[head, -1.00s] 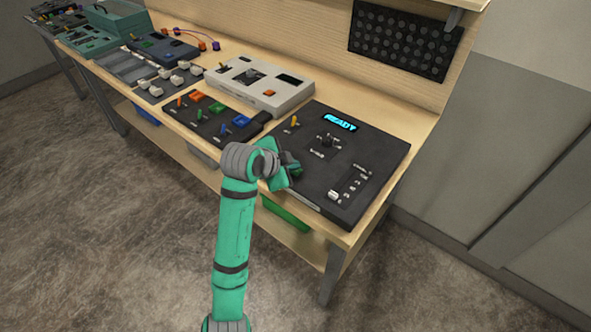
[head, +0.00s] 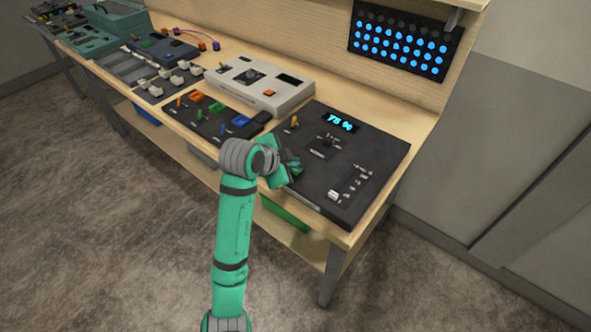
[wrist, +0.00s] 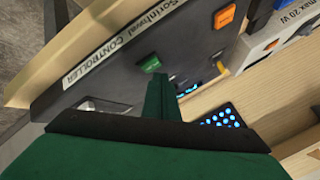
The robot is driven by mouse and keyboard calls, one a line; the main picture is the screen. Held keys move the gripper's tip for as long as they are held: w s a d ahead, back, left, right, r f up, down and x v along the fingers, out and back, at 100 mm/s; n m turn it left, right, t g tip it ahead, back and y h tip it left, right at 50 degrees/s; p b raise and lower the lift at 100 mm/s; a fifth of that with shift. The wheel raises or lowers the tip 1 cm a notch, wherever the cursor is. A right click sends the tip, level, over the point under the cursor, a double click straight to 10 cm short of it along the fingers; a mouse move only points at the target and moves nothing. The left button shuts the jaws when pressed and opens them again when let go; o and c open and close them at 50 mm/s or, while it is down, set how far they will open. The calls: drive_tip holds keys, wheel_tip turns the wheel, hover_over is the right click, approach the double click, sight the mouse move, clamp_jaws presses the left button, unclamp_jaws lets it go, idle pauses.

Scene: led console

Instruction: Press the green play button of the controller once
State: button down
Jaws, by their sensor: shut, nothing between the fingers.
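The controller is a black panel (head: 370,160) at the right end of the bench, with a lit display (head: 340,124) reading about "75 %". Its green play button shows in the wrist view (wrist: 151,63), unobstructed, just beyond my fingertips. My gripper (wrist: 162,82) is shut and empty, its tips close to the green button; a small gap seems to show, but I cannot be sure of it. In the head view my gripper (head: 290,163) hangs over the controller's front left part. The LED panel (head: 402,42) on the back board has its lower rows lit blue and its top row dark.
The controller also bears a yellow toggle (head: 294,121), a central knob (head: 327,142) and a white slider (head: 334,195). An orange square button (wrist: 224,16) shows in the wrist view. A white-grey console (head: 290,97) and a switch panel (head: 205,125) stand to the left.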

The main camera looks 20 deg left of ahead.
sight(293, 173)
drive_tip(key=shift+r, duration=0.15)
drive_tip(key=shift+r, duration=2.5)
